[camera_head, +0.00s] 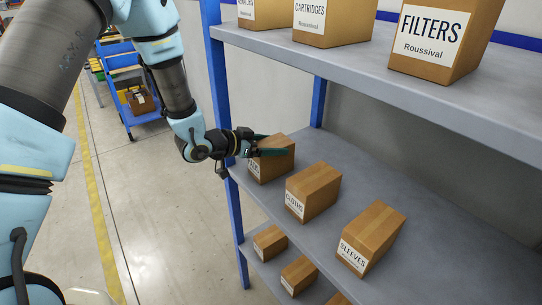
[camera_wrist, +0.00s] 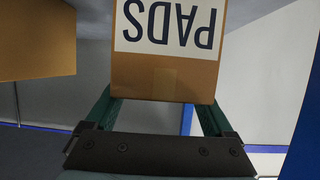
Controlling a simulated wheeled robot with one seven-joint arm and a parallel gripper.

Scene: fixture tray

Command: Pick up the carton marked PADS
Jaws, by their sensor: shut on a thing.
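The carton marked PADS (camera_head: 280,162) is a brown box with a white label, at the far left end of the middle shelf in the head view. Its label shows upside down in the wrist view (camera_wrist: 165,80), where the name PADS reads clearly. My gripper (camera_head: 272,146) is shut on this carton, with a dark green finger along each side. In the wrist view my gripper's fingers (camera_wrist: 157,108) reach up to the carton, and their tips are hidden by it. I cannot tell whether the carton's base touches the shelf.
The middle shelf (camera_head: 335,155) also holds a neighbouring carton (camera_head: 315,190) and one marked SLEEVES (camera_head: 372,235). Smaller cartons stand on the shelf below. The upper shelf (camera_head: 340,55) overhangs, carrying a FILTERS carton (camera_head: 437,40) and others. A blue upright (camera_head: 222,105) stands close to my arm.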

